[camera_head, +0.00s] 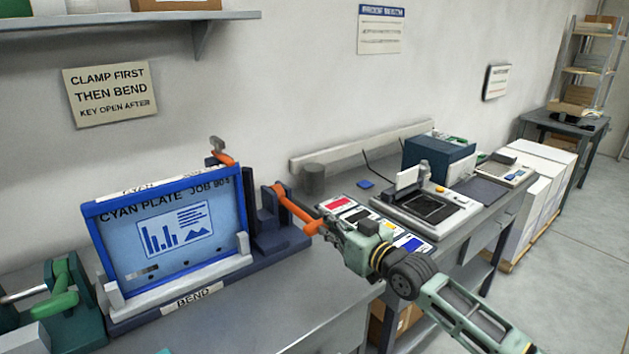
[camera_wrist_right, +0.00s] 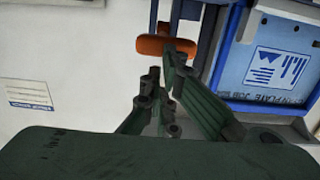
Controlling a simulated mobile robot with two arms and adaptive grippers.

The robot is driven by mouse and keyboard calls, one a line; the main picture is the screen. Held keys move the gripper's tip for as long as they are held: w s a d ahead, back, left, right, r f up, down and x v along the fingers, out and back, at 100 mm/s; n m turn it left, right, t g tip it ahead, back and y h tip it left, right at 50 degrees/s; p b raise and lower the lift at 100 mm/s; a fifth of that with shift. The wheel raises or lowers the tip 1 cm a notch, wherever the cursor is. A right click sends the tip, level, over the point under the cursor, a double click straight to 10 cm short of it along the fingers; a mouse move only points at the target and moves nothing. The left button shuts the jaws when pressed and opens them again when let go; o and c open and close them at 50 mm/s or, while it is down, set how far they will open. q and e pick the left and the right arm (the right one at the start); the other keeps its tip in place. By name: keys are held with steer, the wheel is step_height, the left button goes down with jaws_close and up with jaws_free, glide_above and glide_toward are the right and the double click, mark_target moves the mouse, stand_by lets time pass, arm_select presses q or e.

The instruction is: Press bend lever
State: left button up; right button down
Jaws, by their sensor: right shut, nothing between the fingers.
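The bend lever (camera_head: 292,208) is an orange bar on the right side of the dark blue bending stand (camera_head: 282,240). It slants down to the right, toward my gripper. The stand's front label reads BEND, and it holds a blue-framed cyan plate (camera_head: 140,268). My right gripper (camera_head: 328,218) is shut and empty at the lever's outer end. In the right wrist view the orange grip (camera_wrist_right: 165,47) lies just ahead of my right fingertips (camera_wrist_right: 167,82); I cannot tell if they touch. A smaller orange lever (camera_head: 222,156) stands behind the plate. My left gripper is not in view.
A green device (camera_head: 60,295) stands at the bench's left end. A wall sign (camera_head: 110,94) hangs above the plate.

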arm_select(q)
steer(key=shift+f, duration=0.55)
arm_select(e)
steer(key=shift+f, duration=0.85)
steer(key=shift+r, duration=0.1)
step_height(320, 180, up, 4)
steer(key=w+p, duration=0.1)
steer(key=p, duration=0.2)
arm_select(q)
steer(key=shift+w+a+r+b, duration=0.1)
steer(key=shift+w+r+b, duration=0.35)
steer(key=shift+b, duration=0.6)
arm_select(e)
steer(key=v, duration=0.8)
steer(key=shift+s+r, duration=0.4)
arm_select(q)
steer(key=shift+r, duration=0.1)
